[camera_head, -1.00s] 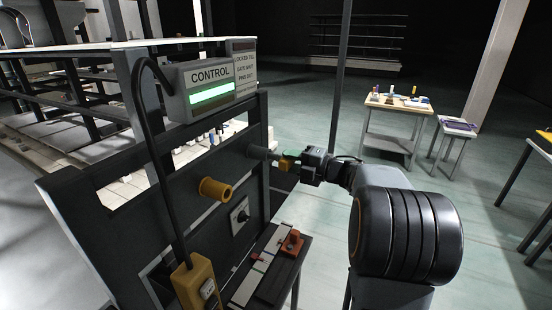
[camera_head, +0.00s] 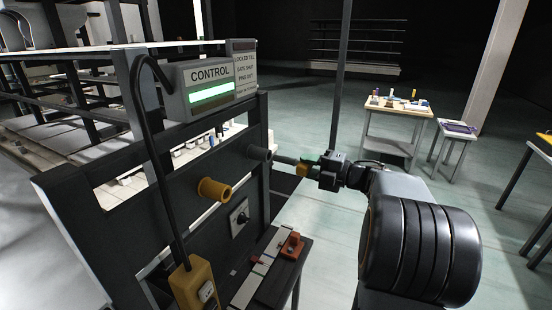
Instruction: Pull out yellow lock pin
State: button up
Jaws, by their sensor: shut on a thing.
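My gripper (camera_head: 313,166) is shut on the yellow-orange end of a lock pin (camera_head: 302,170), in front of the dark panel's right side. The pin's grey shaft (camera_head: 285,160) runs left to a grey round bushing (camera_head: 260,153). Its far end appears to be still at or inside the bushing's mouth; I cannot tell how deep. The jaws partly hide the pin's end.
A control box (camera_head: 209,74) with a lit green bar stands on the panel's top. A yellow hand control (camera_head: 193,284) hangs on a black cable. A small shelf with an orange block (camera_head: 292,245) is below. Tables stand at right; floor around the arm is clear.

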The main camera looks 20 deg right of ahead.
jog(key=b+v, duration=0.1)
jog(key=v, duration=0.5)
